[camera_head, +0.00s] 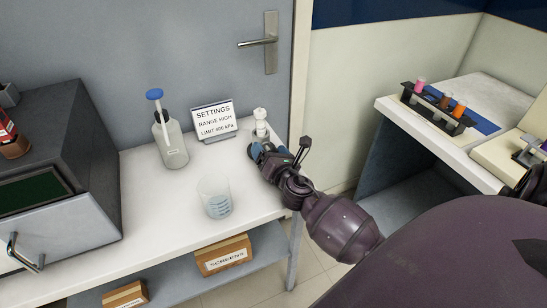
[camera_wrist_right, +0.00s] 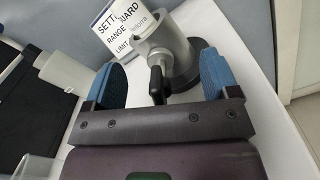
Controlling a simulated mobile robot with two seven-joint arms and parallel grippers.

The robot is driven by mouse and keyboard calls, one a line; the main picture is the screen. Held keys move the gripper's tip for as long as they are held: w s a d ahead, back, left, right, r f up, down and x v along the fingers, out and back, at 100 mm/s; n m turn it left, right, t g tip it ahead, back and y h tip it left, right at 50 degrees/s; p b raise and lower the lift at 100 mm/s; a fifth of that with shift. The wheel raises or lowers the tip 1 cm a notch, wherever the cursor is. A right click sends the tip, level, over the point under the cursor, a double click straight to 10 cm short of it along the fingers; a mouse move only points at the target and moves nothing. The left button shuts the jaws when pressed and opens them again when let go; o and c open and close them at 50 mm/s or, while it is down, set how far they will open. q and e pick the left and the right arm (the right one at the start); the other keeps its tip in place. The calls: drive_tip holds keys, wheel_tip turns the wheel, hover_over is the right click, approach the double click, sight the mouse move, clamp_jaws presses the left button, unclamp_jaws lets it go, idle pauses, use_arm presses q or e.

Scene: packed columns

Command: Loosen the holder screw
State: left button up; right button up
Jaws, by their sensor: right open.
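The holder (camera_head: 261,122) is a small pale stand at the back right of the white bench, beside the settings sign. In the right wrist view the holder (camera_wrist_right: 181,62) is a grey round base with a short upright tube. Its screw (camera_wrist_right: 157,85) has a black handle pointing toward my right gripper (camera_wrist_right: 160,80). The gripper's blue fingers are apart, one on each side of the screw handle, with gaps on both sides. In the head view my right gripper (camera_head: 262,151) is just in front of the holder and hides its lower part. My left gripper is not in view.
A grey cabinet (camera_head: 75,130) fills the bench's left. A tube rack (camera_head: 437,108) stands on another bench at right.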

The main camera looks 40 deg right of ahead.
drive_tip(key=shift+v, duration=1.15)
drive_tip(key=shift+p+v, duration=0.3)
drive_tip(key=shift+v, duration=1.35)
drive_tip(key=shift+s+a, duration=0.15)
drive_tip(key=shift+s, duration=0.4)
